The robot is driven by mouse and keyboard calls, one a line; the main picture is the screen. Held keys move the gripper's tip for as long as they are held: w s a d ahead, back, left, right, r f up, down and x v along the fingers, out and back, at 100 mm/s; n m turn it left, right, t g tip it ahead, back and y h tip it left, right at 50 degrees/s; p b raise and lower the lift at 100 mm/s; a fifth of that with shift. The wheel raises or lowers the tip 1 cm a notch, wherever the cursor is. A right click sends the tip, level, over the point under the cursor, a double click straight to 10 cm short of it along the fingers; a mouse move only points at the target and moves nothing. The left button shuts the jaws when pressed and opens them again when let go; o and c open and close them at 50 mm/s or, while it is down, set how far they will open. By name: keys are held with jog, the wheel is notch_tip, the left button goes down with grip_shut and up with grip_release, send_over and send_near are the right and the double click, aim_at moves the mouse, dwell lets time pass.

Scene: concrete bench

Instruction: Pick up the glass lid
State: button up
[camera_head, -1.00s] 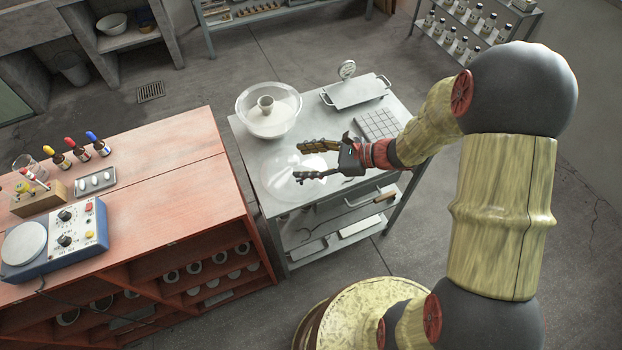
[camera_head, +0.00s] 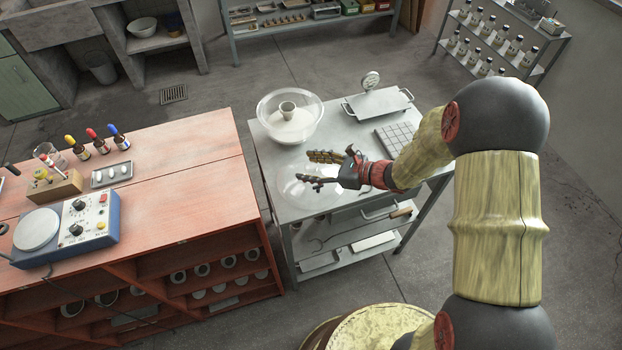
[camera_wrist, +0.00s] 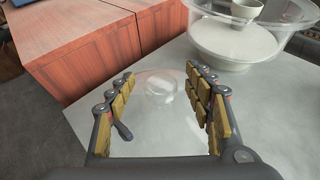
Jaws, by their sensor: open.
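The glass lid (camera_head: 298,196) is a clear, shallow dome lying on the metal table near its front left part. It also shows in the wrist view (camera_wrist: 160,88), between and beyond my fingertips, with a small rounded highlight near its top. Its rim is faint and hard to trace. My gripper (camera_head: 308,168) is open and empty, with its fingers reaching left over the lid. In the wrist view my gripper (camera_wrist: 160,75) has its fingers on either side of the lid; whether they touch it I cannot tell.
A glass bowl (camera_head: 312,132) of white powder with a cup in it stands behind the lid. A lidded tray (camera_head: 378,103) and a gridded plate (camera_head: 398,137) are to the right. A red wooden cabinet (camera_head: 190,170) with a blue scale (camera_head: 70,232) borders the table's left.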

jog(key=shift+s, duration=0.1)
grip_shut()
dwell(0.7)
jog(key=shift+f, duration=0.1)
dwell(0.4)
